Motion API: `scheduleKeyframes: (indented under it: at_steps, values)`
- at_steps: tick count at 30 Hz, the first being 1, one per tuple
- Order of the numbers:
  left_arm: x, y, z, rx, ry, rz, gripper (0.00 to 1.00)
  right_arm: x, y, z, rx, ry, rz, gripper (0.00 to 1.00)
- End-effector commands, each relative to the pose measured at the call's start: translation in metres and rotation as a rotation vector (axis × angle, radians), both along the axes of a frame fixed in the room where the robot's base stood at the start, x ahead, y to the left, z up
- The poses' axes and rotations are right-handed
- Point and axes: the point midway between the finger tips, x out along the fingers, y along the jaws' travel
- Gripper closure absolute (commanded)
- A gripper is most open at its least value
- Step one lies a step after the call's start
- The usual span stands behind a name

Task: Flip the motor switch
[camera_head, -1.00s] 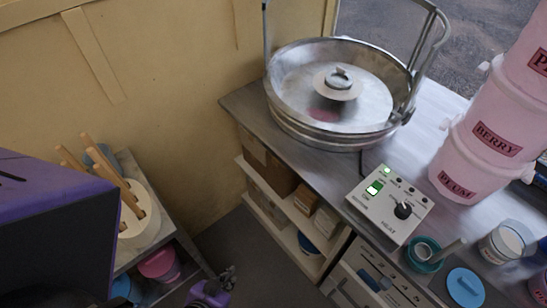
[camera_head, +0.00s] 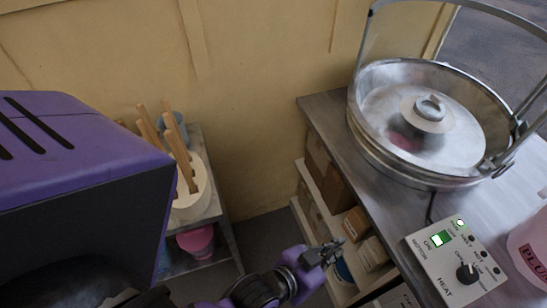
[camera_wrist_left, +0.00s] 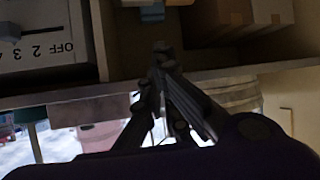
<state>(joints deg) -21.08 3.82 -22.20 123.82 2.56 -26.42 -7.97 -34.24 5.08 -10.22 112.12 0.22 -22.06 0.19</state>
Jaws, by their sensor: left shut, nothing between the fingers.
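The motor switch (camera_head: 440,239) is a green-lit rocker on the white control box (camera_head: 482,283), beside the word MOTOR. A small green lamp (camera_head: 460,222) glows above it. The box stands on the metal counter in front of the spinner bowl (camera_head: 375,150). My left gripper (camera_head: 332,250) is shut and empty, low in front of the shelves, to the left of the box and apart from it. Its closed fingers also show in the left wrist view (camera_wrist_left: 163,50), by the shelf edge; the switch is not in that view. My right gripper is not in view.
Below the counter (camera_head: 325,112) are shelves with cardboard boxes (camera_head: 338,192). A panel with a slider and OFF marking (camera_wrist_left: 45,40) shows in the wrist view. A cream tub with wooden sticks (camera_head: 192,205) stands on the left stand. A pink tub (camera_head: 520,252) is at the right edge.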

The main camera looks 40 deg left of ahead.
Motion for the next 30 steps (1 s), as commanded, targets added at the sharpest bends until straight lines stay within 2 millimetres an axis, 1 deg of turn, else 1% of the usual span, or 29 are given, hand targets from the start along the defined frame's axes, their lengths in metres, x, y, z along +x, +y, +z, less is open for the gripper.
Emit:
scheduleKeyframes:
  at_steps: [1,2,3,6,9,12,20,23,26,30]
  values:
    - [0.018,-0.032,0.03,-0.03,-0.072,-0.059,1.0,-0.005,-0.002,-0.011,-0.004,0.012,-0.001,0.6]
    - [0.025,-0.048,0.05,-0.045,-0.115,-0.09,1.0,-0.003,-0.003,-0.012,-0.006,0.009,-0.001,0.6]
    - [0.032,-0.067,0.076,-0.061,-0.168,-0.129,1.0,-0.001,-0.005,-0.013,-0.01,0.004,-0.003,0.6]
    - [0.039,-0.102,0.129,-0.095,-0.277,-0.205,1.0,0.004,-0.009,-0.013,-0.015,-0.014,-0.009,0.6]
    - [0.039,-0.121,0.161,-0.114,-0.342,-0.249,1.0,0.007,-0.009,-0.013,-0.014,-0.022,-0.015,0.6]
    - [0.038,-0.127,0.173,-0.119,-0.365,-0.266,1.0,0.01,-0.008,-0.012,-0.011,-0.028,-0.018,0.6]
    - [0.038,-0.126,0.174,-0.119,-0.366,-0.263,1.0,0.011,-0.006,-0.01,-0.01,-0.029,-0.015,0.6]
    - [0.042,-0.128,0.174,-0.119,-0.367,-0.263,1.0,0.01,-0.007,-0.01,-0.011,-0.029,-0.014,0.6]
    - [0.051,-0.134,0.173,-0.12,-0.368,-0.263,1.0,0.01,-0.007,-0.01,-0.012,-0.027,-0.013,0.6]
    - [0.072,-0.149,0.171,-0.12,-0.369,-0.262,1.0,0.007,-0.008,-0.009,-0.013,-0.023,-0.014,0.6]
